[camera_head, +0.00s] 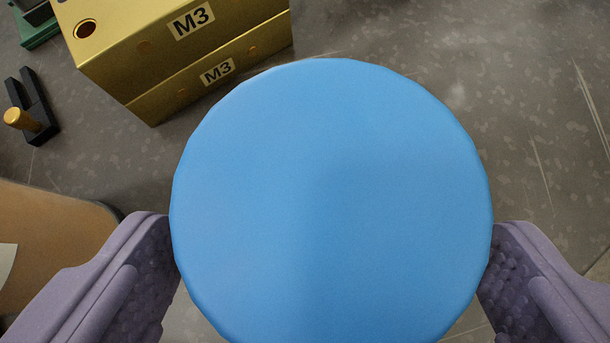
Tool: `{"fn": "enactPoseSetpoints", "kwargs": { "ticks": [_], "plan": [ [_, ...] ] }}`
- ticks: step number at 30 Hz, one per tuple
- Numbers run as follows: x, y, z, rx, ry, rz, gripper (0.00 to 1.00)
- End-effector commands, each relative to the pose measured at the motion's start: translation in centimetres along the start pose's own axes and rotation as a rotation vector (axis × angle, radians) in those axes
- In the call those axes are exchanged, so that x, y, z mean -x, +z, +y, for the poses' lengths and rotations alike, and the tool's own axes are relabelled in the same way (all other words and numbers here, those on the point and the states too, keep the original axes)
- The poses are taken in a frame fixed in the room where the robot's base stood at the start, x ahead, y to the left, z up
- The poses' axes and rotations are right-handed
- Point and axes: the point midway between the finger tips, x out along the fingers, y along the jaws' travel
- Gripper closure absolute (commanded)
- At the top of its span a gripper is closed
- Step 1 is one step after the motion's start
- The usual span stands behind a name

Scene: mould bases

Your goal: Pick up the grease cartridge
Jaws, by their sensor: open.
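A large round blue disc-like end (330,205) fills the middle of the view, very close to the camera. It looks like the top of a cylinder, likely the grease cartridge; its side and lower part are hidden. My gripper (332,275) is open, with one purple finger at the lower left and one at the lower right. The blue end lies between the fingers and its edges overlap or come close to both. I cannot tell whether the fingers touch it.
Gold mould blocks labelled M3 (175,50) stand at the upper left. A black clamp-like part with a brass knob (32,108), a green object (36,28) and a tan rounded object (50,240) are at the left. The grey floor at the upper right is clear.

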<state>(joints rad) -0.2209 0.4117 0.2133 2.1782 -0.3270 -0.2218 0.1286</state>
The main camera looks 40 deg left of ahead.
Motion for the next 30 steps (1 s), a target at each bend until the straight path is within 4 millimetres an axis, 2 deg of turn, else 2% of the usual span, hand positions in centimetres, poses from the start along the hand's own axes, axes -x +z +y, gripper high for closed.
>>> {"fn": "enactPoseSetpoints", "kwargs": {
  "ticks": [1,3,6,14,17,22,30],
  "plan": [
    [-1.2,0.2,-0.2,0.002,-0.001,0.000,0.00],
    [-2.4,0.2,-0.3,0.001,-0.001,-0.001,0.00],
    [-3.5,0.1,-0.2,0.001,0.000,-0.001,0.00],
    [-3.8,-0.1,-0.1,0.000,0.001,0.000,0.00],
    [-3.8,-0.1,-0.1,0.000,0.001,0.000,0.18],
    [-3.8,-0.1,-0.1,0.000,0.001,0.000,0.56],
    [-3.6,-0.3,-0.2,0.000,0.001,0.001,0.56]
  ]
}}
